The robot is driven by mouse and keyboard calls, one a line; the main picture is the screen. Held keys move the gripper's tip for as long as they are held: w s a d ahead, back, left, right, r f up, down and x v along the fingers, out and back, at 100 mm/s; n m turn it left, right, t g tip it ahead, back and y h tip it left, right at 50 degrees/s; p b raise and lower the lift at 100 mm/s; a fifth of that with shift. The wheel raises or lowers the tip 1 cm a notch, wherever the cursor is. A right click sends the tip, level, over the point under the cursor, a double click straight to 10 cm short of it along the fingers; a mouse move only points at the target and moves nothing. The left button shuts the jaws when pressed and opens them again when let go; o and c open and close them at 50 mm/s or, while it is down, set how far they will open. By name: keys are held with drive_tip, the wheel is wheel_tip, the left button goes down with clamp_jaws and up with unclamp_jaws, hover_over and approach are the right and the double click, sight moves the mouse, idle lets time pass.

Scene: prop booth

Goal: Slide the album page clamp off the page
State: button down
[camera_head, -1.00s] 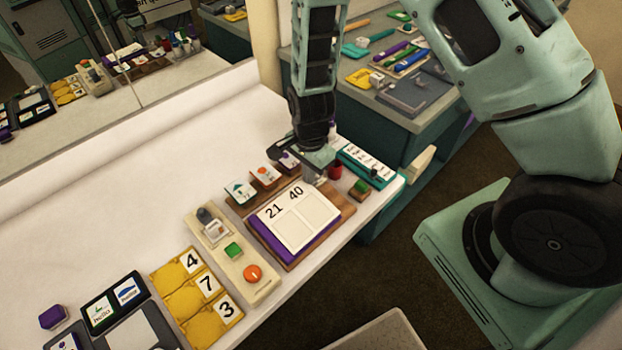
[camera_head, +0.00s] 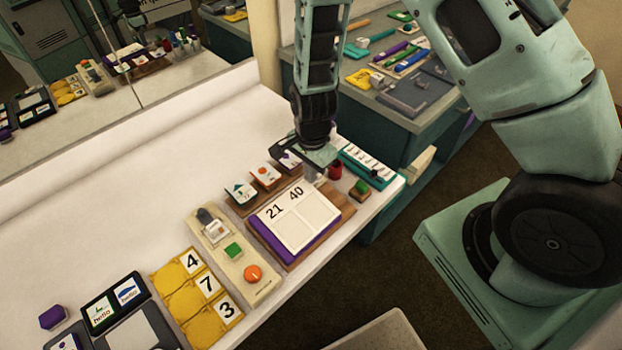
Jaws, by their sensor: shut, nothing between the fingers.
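The album (camera_head: 262,237) is a purple-edged block on a brown wooden base (camera_head: 335,208). Its white page (camera_head: 300,222) faces up, bears "21" and "40" and has pale blank panels below. My gripper (camera_head: 313,176) points down at the page's far right corner, over or just beside the base. Its fingers are small and partly hidden by the wrist; they look shut and empty. I cannot make out the page clamp as a separate piece; it may be hidden by or blend with my fingers.
Small picture cards (camera_head: 264,175) stand along the album's far side. A red cylinder (camera_head: 335,171), a green-topped block (camera_head: 360,190) and a teal card rack (camera_head: 367,165) are close right of my gripper. A beige control panel (camera_head: 235,250) lies left. The table's front edge is near.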

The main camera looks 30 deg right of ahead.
drive_tip(key=d, duration=0.1)
drive_tip(key=d+p, duration=0.1)
drive_tip(key=d, duration=0.1)
drive_tip(key=shift+w+d+r+m+h+p, duration=0.2)
drive_tip(key=shift+r+m+h+p, duration=0.1)
drive_tip(key=shift+p, duration=0.1)
drive_tip(key=shift+w+a+r+p, duration=0.1)
drive_tip(key=shift+r+p, duration=0.45)
drive_tip(key=shift+r, duration=0.1)
drive_tip(key=shift+w+a+r+p, duration=0.1)
drive_tip(key=shift+r+p, duration=0.4)
drive_tip(key=shift+r, duration=0.1)
drive_tip(key=shift+d+r, duration=0.2)
drive_tip(key=shift+r, duration=0.05)
drive_tip(key=shift+a+r+p, duration=0.4)
drive_tip(key=shift+r+p, duration=0.35)
drive_tip(key=shift+p, duration=0.1)
drive_tip(key=shift+s, duration=0.1)
drive_tip(key=shift+a+f, duration=0.1)
drive_tip(key=shift+a, duration=0.05)
